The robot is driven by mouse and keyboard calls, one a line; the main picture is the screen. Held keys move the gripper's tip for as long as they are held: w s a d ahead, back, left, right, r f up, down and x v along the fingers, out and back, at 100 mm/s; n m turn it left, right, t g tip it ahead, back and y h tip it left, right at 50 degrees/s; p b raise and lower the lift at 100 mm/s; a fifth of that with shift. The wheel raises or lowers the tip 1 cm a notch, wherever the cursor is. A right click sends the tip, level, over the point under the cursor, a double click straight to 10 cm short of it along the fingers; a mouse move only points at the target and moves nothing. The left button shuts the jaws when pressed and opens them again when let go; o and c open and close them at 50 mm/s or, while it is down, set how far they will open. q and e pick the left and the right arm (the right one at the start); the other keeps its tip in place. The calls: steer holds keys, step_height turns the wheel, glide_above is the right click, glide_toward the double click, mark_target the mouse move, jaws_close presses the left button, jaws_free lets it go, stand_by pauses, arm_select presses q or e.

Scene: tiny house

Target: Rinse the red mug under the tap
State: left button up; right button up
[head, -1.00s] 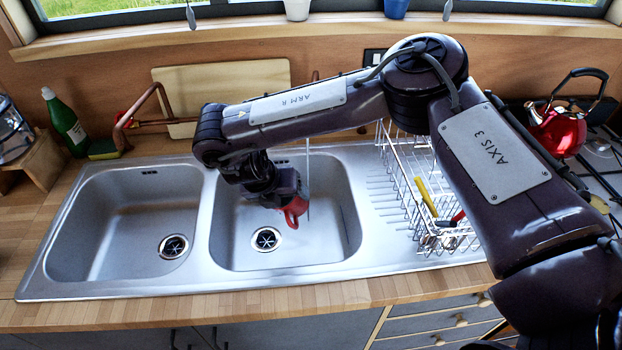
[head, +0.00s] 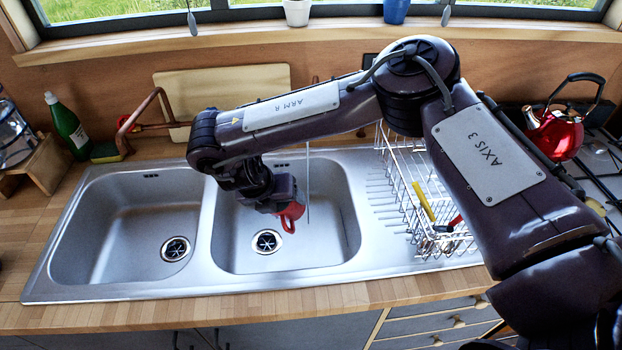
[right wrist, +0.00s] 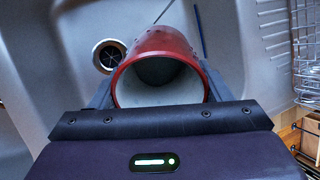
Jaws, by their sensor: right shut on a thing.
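The red mug (head: 291,216) is in my right gripper (head: 279,199), over the right basin (head: 335,245). My right gripper is shut on it. In the right wrist view the mug (right wrist: 165,42) sits between the fingers (right wrist: 158,88), its pale inside facing the camera. A thin stream (head: 308,185) falls into the basin just right of the mug; in the head view the two look apart. The copper tap pipe (head: 152,97) shows at the back left. My arm hides the spout. My left gripper is not in view.
The left basin (head: 120,225) is empty. A wire dish rack (head: 405,190) with a yellow-handled item stands right of the basin. A green bottle (head: 68,128) and a sponge (head: 105,152) are at the back left. A red kettle (head: 556,135) stands on the hob at right.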

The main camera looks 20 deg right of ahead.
steer(key=a+r+p, duration=0.1)
steer(key=s+a+r+p, duration=0.1)
steer(key=p, duration=0.1)
steer(key=shift+s+a+r, duration=0.15)
steer(key=shift+r, duration=0.2)
steer(key=shift+s+a+r+p, duration=0.2)
steer(key=shift+s+a+p, duration=0.05)
steer(key=shift+a+p, duration=0.2)
